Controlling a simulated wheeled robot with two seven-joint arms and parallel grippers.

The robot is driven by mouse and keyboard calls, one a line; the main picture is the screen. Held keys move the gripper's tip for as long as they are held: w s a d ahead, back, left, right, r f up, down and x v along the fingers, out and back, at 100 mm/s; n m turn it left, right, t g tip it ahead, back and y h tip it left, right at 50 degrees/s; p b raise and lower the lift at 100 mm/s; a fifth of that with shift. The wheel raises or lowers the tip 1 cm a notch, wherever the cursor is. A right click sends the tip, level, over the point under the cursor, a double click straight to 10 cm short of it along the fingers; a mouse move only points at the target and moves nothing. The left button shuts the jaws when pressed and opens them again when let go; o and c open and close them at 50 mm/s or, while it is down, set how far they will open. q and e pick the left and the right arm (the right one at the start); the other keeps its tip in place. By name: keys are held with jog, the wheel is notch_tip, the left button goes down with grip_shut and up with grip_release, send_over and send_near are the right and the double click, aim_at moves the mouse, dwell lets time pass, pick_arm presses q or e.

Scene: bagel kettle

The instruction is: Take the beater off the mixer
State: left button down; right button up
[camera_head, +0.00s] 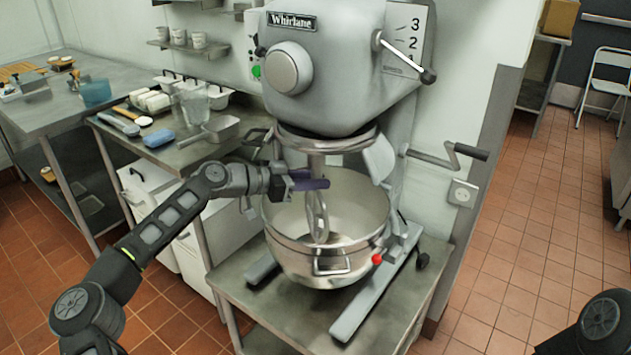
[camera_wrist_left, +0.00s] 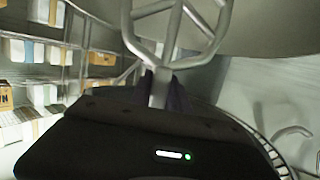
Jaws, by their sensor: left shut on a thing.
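The grey mixer (camera_head: 345,75) stands on a low metal table. Its steel bowl (camera_head: 350,262) sits under the mixer head. The beater (camera_head: 316,215) hangs below the head with its lower part inside the bowl. My left gripper (camera_head: 308,181) reaches in from the left and is shut on the beater's upper shaft, above the bowl rim. In the left wrist view, the beater's shaft and open frame (camera_wrist_left: 176,40) rise from between the fingers (camera_wrist_left: 163,88). Whether the beater's top is still joined to the mixer cannot be told. My right gripper is out of view; only part of that arm shows at the lower right.
The crank handle (camera_head: 450,152) and speed lever (camera_head: 405,58) stick out on the mixer's right. Open tiled floor (camera_head: 520,230) lies to the right.

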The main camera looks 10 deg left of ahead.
pick_arm(q)
jog(key=shift+f+b, duration=0.2)
jog(key=shift+b, duration=0.1)
jog(key=c, duration=1.8)
grip_release()
grip_shut()
jog(key=shift+f+b, duration=1.4)
